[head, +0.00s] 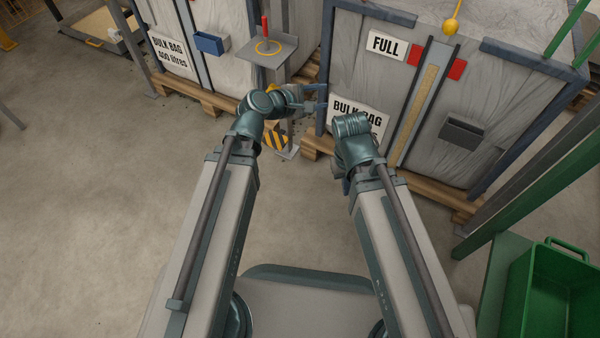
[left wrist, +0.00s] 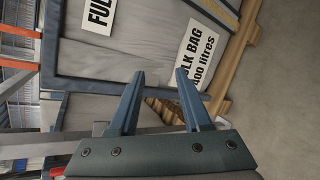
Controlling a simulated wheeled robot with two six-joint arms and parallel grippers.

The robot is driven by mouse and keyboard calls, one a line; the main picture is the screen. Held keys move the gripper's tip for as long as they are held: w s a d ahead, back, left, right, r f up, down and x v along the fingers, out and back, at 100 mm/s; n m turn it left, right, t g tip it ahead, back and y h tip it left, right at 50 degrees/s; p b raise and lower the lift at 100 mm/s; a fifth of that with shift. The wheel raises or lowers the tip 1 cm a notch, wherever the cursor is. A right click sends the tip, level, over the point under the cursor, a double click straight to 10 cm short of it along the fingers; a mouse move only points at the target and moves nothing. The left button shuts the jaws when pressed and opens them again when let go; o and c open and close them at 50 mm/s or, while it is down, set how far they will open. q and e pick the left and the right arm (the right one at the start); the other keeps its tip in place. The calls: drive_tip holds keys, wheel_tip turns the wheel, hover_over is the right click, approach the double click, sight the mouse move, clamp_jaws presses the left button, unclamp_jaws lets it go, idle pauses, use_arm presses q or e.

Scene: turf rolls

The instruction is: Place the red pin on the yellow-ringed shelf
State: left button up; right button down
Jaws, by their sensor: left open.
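The red pin (head: 265,27) stands upright on a small grey shelf (head: 286,45) in the head view. Its foot appears to be within the yellow ring (head: 267,53) marked on that shelf, toward the far side. My left gripper (head: 323,97) is below and to the right of the shelf, apart from the pin, its fingers pointing right. In the left wrist view the left gripper (left wrist: 160,73) is open with nothing between its fingers. My right arm ends at a wrist below the left gripper; its fingers are hidden, so their state does not show.
A bulk bag crate (head: 480,80) marked FULL stands at the right, with a yellow knob (head: 450,26). Another bag crate stands left of the shelf. A striped yellow-black base (head: 276,139) is below the shelf. A green bin (head: 560,290) is at the lower right.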

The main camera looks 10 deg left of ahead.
use_arm(q)
drive_tip(key=s+d+f+m+g+y, duration=0.2)
drive_tip(key=s+d+f+m+g, duration=0.3)
drive_tip(key=s+f+m, duration=0.45)
drive_tip(key=s+a+f+m+g+y, duration=0.3)
drive_tip(key=s+a+m+g+y, duration=0.2)
drive_tip(key=s+a+m+y, duration=0.2)
drive_tip(key=s+m, duration=0.2)
drive_tip(key=m, duration=0.1)
drive_tip(key=shift+s+f+m+y, duration=0.15)
drive_tip(key=shift+s+m+y, duration=0.1)
drive_tip(key=shift+m+y, duration=0.15)
